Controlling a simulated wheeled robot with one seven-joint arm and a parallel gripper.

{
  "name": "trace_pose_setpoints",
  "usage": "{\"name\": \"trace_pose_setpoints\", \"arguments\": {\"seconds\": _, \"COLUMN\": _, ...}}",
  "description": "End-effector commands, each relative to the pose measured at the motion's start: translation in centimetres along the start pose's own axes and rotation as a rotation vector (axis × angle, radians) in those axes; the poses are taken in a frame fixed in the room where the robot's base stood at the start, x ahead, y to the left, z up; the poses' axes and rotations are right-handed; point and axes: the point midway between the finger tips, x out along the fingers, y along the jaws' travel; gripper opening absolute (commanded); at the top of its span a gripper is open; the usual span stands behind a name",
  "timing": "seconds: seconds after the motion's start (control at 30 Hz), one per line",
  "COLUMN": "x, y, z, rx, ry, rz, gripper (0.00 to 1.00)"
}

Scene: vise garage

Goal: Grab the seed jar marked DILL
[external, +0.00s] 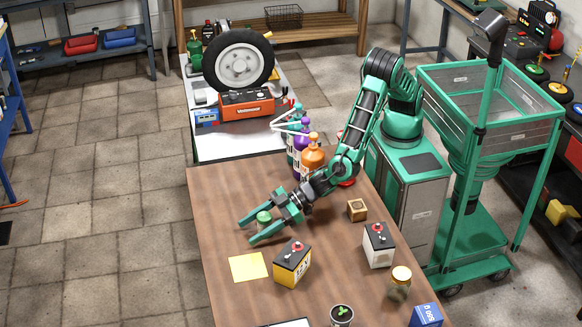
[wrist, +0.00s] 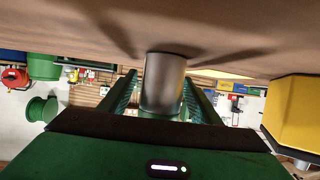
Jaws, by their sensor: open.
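My gripper (external: 247,231) is open and low over the wooden table, its two green fingers pointing left. A small container with a green top (external: 264,217) stands between the fingers. In the wrist view a plain grey metal-looking cylinder (wrist: 163,85) sits between the fingers, with gaps at its sides; no label shows on it. I can read DILL on neither, so I cannot tell which is the DILL jar.
A yellow battery (external: 291,266) stands close to the gripper, beside a yellow paper (external: 248,267). A white battery (external: 378,246), a wooden box (external: 357,210), a tin with a green sprout (external: 342,316) and a blue box (external: 426,315) stand right. Orange and purple bottles stand behind.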

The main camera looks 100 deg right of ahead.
Motion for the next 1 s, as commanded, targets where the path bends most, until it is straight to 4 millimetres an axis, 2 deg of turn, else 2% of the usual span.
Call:
{"name": "trace_pose_setpoints", "arguments": {"seconds": 0.03, "x": 0.0, "y": 0.0, "z": 0.0, "rx": 0.0, "ry": 0.0, "rz": 0.0, "gripper": 0.57}}
{"name": "trace_pose_setpoints", "arguments": {"seconds": 0.07, "x": 0.0, "y": 0.0, "z": 0.0, "rx": 0.0, "ry": 0.0, "rz": 0.0, "gripper": 0.53}}
{"name": "trace_pose_setpoints", "arguments": {"seconds": 0.23, "x": 0.0, "y": 0.0, "z": 0.0, "rx": 0.0, "ry": 0.0, "rz": 0.0, "gripper": 0.13}}
{"name": "trace_pose_setpoints", "arguments": {"seconds": 0.67, "x": -0.2, "y": 0.0, "z": -0.6, "rx": 0.001, "ry": 0.001, "rz": 0.0, "gripper": 0.13}}
{"name": "trace_pose_setpoints", "arguments": {"seconds": 0.77, "x": -0.6, "y": 0.0, "z": -1.6, "rx": 0.002, "ry": 0.003, "rz": -0.001, "gripper": 0.13}}
{"name": "trace_pose_setpoints", "arguments": {"seconds": 0.9, "x": -1.6, "y": 0.1, "z": -3.9, "rx": 0.004, "ry": 0.005, "rz": -0.001, "gripper": 0.13}}
{"name": "trace_pose_setpoints", "arguments": {"seconds": 1.0, "x": -3.4, "y": -1.9, "z": -4.5, "rx": 0.0, "ry": 0.002, "rz": -0.007, "gripper": 0.13}}
